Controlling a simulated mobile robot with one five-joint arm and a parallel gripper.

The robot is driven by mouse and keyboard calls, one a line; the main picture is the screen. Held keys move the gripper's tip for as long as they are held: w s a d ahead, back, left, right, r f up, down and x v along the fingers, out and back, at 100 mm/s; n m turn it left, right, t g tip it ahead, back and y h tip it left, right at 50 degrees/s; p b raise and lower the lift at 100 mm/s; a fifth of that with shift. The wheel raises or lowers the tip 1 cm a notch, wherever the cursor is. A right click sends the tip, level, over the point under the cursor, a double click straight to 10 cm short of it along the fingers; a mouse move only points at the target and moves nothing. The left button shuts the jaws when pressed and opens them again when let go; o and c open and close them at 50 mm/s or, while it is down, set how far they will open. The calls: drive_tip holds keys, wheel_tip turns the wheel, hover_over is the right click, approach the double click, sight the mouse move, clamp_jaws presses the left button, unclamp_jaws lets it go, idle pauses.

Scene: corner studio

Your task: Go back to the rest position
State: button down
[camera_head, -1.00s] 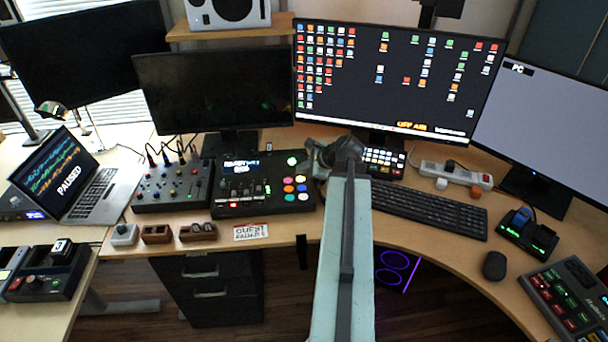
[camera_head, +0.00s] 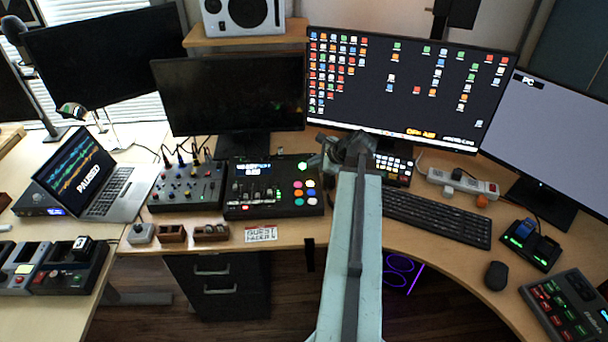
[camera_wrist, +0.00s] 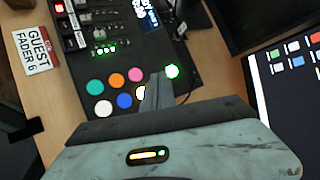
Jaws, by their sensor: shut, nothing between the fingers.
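My gripper (camera_head: 330,152) is at the far end of my pale green arm, in front of the large monitor and beside the right edge of the black button mixer (camera_head: 245,200). In the wrist view my gripper's grey fingers (camera_wrist: 158,88) are together, with nothing seen between them. I cannot tell the exact gap between the fingertips and the mixer.
A black keyboard (camera_head: 435,220) lies right of my arm, with a power strip (camera_head: 462,182) behind it. A knob mixer (camera_head: 186,187) and an open laptop (camera_head: 82,177) stand left. Monitors line the back. A card (camera_head: 261,233) lies at the front edge. A mouse (camera_head: 496,275) is at right.

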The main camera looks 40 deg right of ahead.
drive_tip(key=w+a+n+g+y+p, duration=0.15)
drive_tip(key=w+a, duration=0.35)
drive_tip(key=a, duration=0.5)
drive_tip(key=w+a+r+n+y, duration=0.1)
drive_tip(key=w+a+n, duration=0.25)
drive_tip(key=a, duration=0.65)
drive_tip(key=w+a+n+g+y+p, duration=0.15)
drive_tip(key=w+a, duration=0.35)
drive_tip(key=a, duration=0.5)
drive_tip(key=s+a+f+n+g+h+p, duration=0.1)
drive_tip(key=s+a+n+g, duration=0.15)
drive_tip(key=a+n, duration=0.6)
drive_tip(key=s+a+f+n+g+h+p, duration=0.15)
drive_tip(key=s+a+n, duration=0.3)
drive_tip(key=a, duration=0.65)
drive_tip(key=s+d+n, duration=0.1)
drive_tip(key=n, duration=0.1)
drive_tip(key=s+d+n+g+h, duration=0.1)
drive_tip(key=d+n, duration=0.1)
drive_tip(key=n, duration=0.1)
drive_tip(key=s+d+f+n+g+b, duration=0.1)
drive_tip(key=n, duration=0.1)
drive_tip(key=shift+s+d+h, duration=0.1)
drive_tip(key=shift+d+h, duration=0.25)
